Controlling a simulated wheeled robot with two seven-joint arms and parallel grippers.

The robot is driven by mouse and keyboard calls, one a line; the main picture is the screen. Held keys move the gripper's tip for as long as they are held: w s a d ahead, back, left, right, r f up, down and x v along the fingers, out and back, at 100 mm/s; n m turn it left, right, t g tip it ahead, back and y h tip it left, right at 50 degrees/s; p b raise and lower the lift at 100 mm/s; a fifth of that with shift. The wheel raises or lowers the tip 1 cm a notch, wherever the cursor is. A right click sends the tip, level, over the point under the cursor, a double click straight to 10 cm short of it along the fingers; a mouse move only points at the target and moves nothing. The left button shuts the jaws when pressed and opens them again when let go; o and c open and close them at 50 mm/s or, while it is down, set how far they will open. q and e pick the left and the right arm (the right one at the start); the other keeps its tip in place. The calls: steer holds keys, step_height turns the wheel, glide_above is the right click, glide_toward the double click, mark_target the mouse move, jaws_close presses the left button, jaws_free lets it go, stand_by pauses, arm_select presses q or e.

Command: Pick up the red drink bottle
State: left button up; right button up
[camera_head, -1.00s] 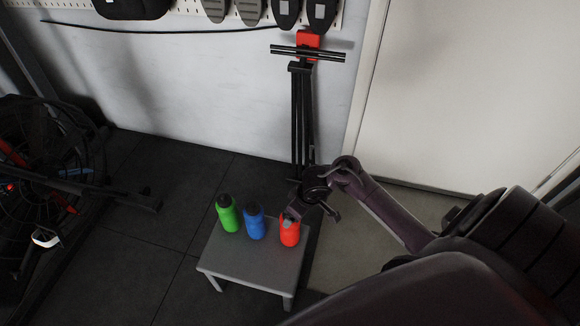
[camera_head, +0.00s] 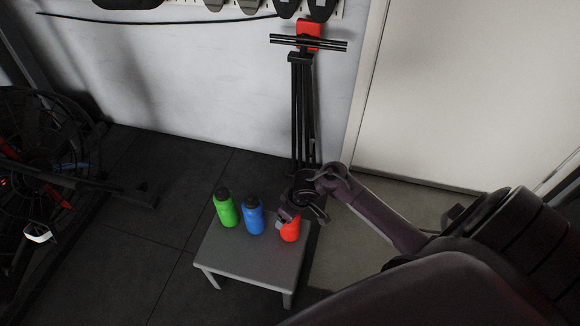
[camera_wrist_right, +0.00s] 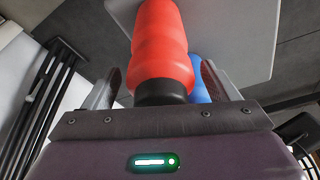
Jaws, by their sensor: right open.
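The red drink bottle (camera_head: 290,232) stands upright on the right part of a small grey table (camera_head: 250,262). My right gripper (camera_head: 301,206) is at the bottle's top and hides its cap in the head view. In the right wrist view the red bottle (camera_wrist_right: 161,45) with its black cap (camera_wrist_right: 160,92) lies between the two open fingers of my right gripper (camera_wrist_right: 158,80), one finger on each side. A gap shows beside the cap on both sides. My left gripper is not in view.
A blue bottle (camera_head: 252,216) and a green bottle (camera_head: 225,208) stand left of the red one on the same table. A black folded stand (camera_head: 300,110) leans at the wall behind. A wheel-like machine (camera_head: 45,150) is at the far left. The floor between is clear.

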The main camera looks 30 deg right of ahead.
steer(key=c, duration=1.6)
steer(key=shift+c, duration=0.2)
steer(key=shift+w+r, duration=0.1)
steer(key=shift+r, duration=0.05)
